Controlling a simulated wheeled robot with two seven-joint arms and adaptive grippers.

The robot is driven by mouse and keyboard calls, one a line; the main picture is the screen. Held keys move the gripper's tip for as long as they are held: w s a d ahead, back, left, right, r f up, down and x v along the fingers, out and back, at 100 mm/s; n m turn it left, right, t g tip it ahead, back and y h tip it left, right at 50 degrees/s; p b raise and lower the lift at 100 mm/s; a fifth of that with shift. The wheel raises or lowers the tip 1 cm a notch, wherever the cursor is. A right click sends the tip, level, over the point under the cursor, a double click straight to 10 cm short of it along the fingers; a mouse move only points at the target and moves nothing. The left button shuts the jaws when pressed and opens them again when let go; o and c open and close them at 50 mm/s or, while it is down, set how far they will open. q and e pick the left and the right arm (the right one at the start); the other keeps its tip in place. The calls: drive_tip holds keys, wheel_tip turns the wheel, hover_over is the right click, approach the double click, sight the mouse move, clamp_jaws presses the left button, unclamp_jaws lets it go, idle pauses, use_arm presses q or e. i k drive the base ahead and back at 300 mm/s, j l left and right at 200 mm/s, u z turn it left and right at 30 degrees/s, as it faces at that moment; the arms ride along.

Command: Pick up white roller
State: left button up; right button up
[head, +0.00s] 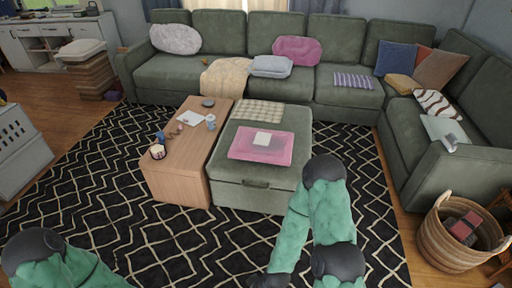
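A small white object (450,144), which may be the white roller, rests on the right section of the green sofa near its front end. It is too small to make out clearly. It lies at the lower edge of a flat light grey item (440,128). My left arm shows only at the bottom left corner, and its gripper is out of the picture. My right arm rises at the bottom centre and bends back down. Its dark wrist end is cut off at the bottom edge, and its gripper does not show.
A green ottoman (228,188) with a pink tray (241,153) and a wooden coffee table (176,178) stand ahead on a black patterned rug (92,200). A wicker basket (440,246) stands at the right, before the sofa's end. Open rug lies between ottoman and right sofa.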

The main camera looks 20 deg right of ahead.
sight(450, 141)
drive_tip(key=i+l+z, duration=0.1)
drive_tip(key=z, duration=1.5)
drive_tip(key=k+z, duration=0.1)
drive_tip(key=z, duration=0.55)
drive_tip(key=u, duration=1.05)
drive_tip(key=l+z, duration=0.1)
drive_tip(key=z, duration=0.6)
drive_tip(key=i+z, duration=0.1)
drive_tip(key=i, duration=1.85)
